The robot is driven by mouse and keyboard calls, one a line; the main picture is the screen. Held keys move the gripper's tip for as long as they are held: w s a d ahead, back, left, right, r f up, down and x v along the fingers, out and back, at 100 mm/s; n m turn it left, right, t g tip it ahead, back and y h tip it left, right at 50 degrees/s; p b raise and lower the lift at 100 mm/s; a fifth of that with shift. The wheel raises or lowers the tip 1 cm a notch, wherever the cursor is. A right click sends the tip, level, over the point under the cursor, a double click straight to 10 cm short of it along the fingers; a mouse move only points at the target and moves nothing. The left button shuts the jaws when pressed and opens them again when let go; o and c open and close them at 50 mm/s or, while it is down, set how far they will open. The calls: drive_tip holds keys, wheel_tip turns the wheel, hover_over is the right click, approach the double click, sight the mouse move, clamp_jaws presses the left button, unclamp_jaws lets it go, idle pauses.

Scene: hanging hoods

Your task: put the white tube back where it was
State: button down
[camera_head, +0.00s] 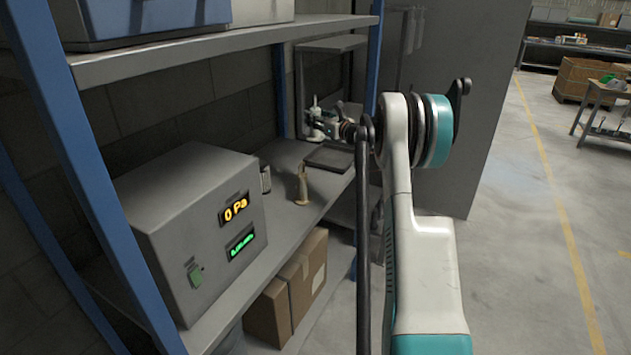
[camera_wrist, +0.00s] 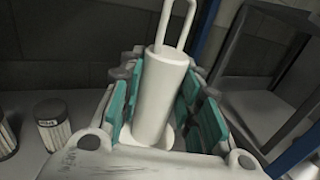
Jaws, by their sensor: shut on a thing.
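The white tube (camera_wrist: 160,95) stands between the teal finger pads of my gripper (camera_wrist: 168,100) in the wrist view. It has a wire-like loop at its top and a wider round white part at its lower end. My gripper is shut on it. In the head view my gripper (camera_head: 322,122) is small and far off, over the back of the shelf board, with the white tube (camera_head: 315,106) upright at it. I cannot tell whether the tube touches the shelf or hangs above it.
A dark flat tray (camera_head: 328,158) lies on the shelf board, with a small tan stand (camera_head: 301,188) in front. A grey box with displays (camera_head: 195,225) fills the near shelf. Two grated canisters (camera_wrist: 52,122) stand left in the wrist view. A blue post (camera_head: 373,60) borders the shelf.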

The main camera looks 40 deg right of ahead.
wheel_tip(320, 180, down, 20)
drive_tip(key=b, duration=0.5)
drive_tip(key=shift+r, duration=0.2)
drive_tip(key=shift+f+b, duration=0.1)
drive_tip(key=shift+b, duration=0.2)
drive_tip(key=shift+f, duration=0.15)
drive_tip(key=c, duration=1.2)
unclamp_jaws()
drive_tip(key=shift+r, duration=0.25)
drive_tip(key=s+p, duration=0.2)
drive_tip(key=s, duration=1)
drive_tip(key=shift+p, duration=0.4)
